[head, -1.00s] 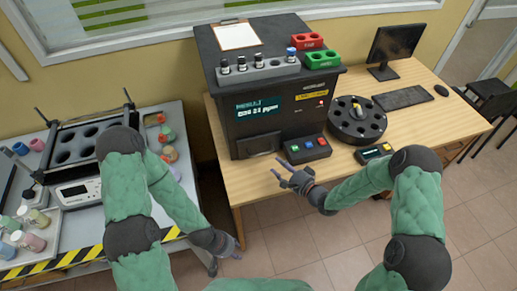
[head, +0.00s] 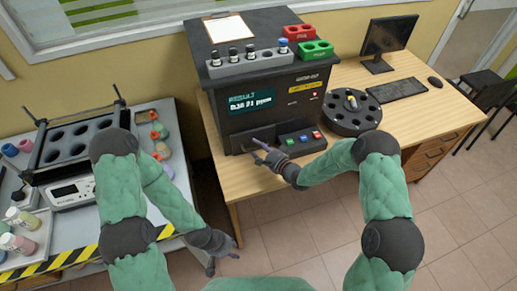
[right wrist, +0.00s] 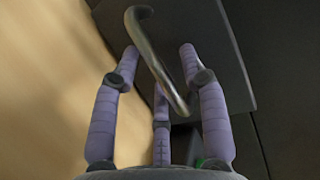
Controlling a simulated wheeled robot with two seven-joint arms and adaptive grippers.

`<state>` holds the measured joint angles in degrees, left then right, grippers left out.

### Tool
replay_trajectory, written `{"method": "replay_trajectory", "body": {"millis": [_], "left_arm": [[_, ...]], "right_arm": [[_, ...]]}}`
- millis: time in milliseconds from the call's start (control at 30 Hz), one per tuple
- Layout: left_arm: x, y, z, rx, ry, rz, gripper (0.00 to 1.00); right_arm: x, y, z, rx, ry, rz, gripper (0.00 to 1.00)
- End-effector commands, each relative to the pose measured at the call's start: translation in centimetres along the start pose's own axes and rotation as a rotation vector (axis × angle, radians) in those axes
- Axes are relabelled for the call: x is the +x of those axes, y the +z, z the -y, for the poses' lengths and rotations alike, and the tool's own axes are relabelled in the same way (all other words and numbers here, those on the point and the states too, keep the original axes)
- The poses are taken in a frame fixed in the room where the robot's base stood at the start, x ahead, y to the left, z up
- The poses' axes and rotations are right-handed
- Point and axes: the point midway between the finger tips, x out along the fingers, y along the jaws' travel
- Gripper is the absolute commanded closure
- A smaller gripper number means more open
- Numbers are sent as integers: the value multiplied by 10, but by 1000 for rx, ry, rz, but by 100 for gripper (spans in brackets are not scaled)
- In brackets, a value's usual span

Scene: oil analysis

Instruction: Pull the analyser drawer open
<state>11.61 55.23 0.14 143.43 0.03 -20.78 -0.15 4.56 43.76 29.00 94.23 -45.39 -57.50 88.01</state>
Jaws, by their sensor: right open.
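The analyser (head: 225,118) is a large dark box on the wooden table, with a lit result display. Its drawer (head: 240,143) is low at the left of the front, looks closed, and is partly hidden by my right gripper (head: 258,151). In the right wrist view the drawer's curved metal handle (right wrist: 152,58) runs slantwise between the spread fingers of my right gripper (right wrist: 158,65). The fingers are open around the handle; I cannot tell whether they touch it. My left gripper (head: 228,252) hangs low, away from the analyser, and its finger opening is unclear.
A block with red, green and blue buttons (head: 300,142) sits right of the drawer. A round dark carousel (head: 350,118) stands further right, before a monitor (head: 390,38) and keyboard (head: 397,90). A grey bench with a rack (head: 75,143) is at left.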

Motion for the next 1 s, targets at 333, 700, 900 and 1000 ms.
{"method": "replay_trajectory", "body": {"millis": [333, 700, 900, 1000], "left_arm": [[0, 0, 0, 0, 0, 0, 60], [-15, 0, -5, 0, 0, 0, 60], [-23, 1, -8, 0, 0, 0, 60], [-24, 1, -8, 0, 0, 0, 60]], "right_arm": [[0, 0, 0, 0, 0, 0, 100], [-52, 20, -11, 7, 7, -2, 100], [-95, 38, -20, 4, 5, -1, 100], [-106, 43, -23, 4, 4, -1, 100]]}}
